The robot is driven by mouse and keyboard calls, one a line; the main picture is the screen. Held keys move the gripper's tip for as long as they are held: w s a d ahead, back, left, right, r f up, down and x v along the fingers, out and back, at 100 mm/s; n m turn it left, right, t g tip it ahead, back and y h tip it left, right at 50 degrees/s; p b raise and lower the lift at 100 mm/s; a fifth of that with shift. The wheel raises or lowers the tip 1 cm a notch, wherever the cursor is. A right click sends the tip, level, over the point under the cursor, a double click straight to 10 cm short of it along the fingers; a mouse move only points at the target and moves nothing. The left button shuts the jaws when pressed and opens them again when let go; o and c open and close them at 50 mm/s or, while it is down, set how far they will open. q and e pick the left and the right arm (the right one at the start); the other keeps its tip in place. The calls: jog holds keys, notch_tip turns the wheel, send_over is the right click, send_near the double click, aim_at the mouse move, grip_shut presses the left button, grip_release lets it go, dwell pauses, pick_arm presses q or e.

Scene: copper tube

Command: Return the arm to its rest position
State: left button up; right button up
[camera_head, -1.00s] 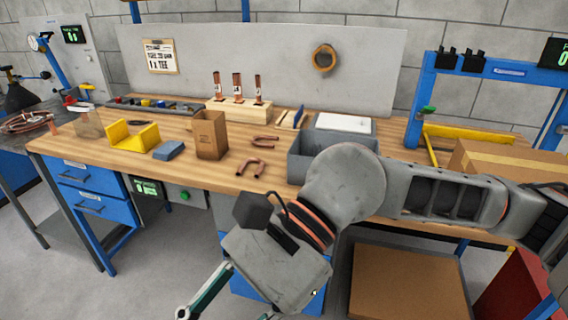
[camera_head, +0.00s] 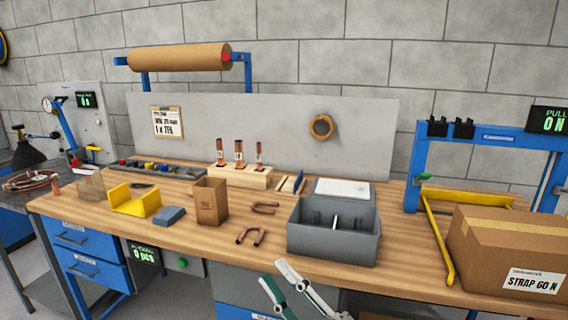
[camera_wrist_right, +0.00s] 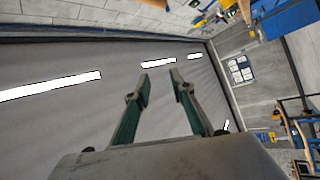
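My right gripper (camera_head: 274,272) shows at the bottom of the head view, in front of the workbench's front edge. Only its fingers show there; the rest of it is below the frame. In the right wrist view my right gripper (camera_wrist_right: 160,76) has its two green fingers apart with nothing between them. My left gripper is not in view.
The workbench (camera_head: 335,278) holds a grey divided bin (camera_head: 300,235), bent copper tubes (camera_head: 250,236), a small brown box (camera_head: 210,202) and a yellow cradle (camera_head: 135,202). A blue frame (camera_head: 480,135) and large carton (camera_head: 505,245) stand at right.

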jog(key=s+d+f+m+g+h, duration=0.15)
jog(key=d+f+m+h, duration=0.3)
jog(key=f, duration=0.55)
jog(key=s+d+f+m+h, duration=0.3)
jog(key=d+f+m, duration=0.25)
jog(key=f, duration=0.55)
jog(key=s+d+f+m+g+h, duration=0.15)
jog(key=d+f+m+h, duration=0.3)
jog(key=f, duration=0.55)
jog(key=s+d+f+m+g+h, duration=0.1)
jog(key=s+d+f+m+g, duration=0.1)
jog(key=s+d+f, duration=0.4)
jog(key=s+f+g, duration=0.1)
jog(key=s+f, duration=0.3)
jog(key=shift+s+d+m+h, duration=0.15)
jog(key=shift+s+m+h, duration=0.05)
jog(key=shift+m+h, duration=0.2)
